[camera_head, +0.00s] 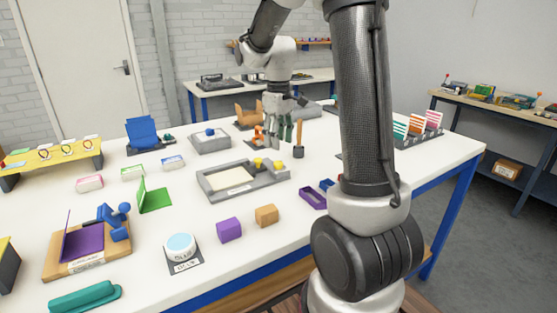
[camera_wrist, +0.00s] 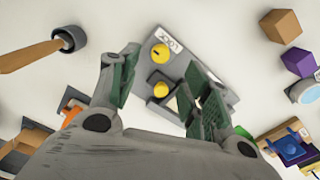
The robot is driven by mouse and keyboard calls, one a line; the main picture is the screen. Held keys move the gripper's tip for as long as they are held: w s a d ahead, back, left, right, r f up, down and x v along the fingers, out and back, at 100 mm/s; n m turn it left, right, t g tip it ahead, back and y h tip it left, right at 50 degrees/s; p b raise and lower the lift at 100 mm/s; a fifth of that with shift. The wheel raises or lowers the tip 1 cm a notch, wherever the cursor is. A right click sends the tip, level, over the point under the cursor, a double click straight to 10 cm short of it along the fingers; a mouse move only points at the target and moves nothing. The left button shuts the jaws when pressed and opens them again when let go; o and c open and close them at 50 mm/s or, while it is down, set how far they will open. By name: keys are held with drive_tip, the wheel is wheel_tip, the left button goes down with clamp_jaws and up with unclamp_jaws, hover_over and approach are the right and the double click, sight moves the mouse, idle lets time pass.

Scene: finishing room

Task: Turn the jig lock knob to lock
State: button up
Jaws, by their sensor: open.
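The grey jig (camera_head: 215,190) is a tray-like frame on the white table with two yellow knobs on its right end. The knob with a dark mark (camera_wrist: 160,52) is nearer the white label (camera_wrist: 168,38); the label is upside down in the wrist view. The other yellow knob (camera_wrist: 161,89) sits on a dark base. In the head view the knobs appear as one yellow knob (camera_head: 258,162) and another (camera_head: 277,165). My gripper (camera_head: 282,132) is open and empty, green fingers pointing down above the table. In the wrist view both knobs show between the fingertips (camera_wrist: 165,72), apparently untouched.
An upright wooden-handled tool (camera_head: 298,140) in a dark holder stands close to the right of my gripper. A purple block (camera_head: 229,230), an orange block (camera_head: 267,215) and a purple open box (camera_head: 314,198) are in front.

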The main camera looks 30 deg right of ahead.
sight(279, 162)
wheel_tip(279, 162, down, 8)
drive_tip(key=shift+r, duration=0.25)
drive_tip(key=shift+c, duration=0.5)
drive_tip(key=c, duration=1)
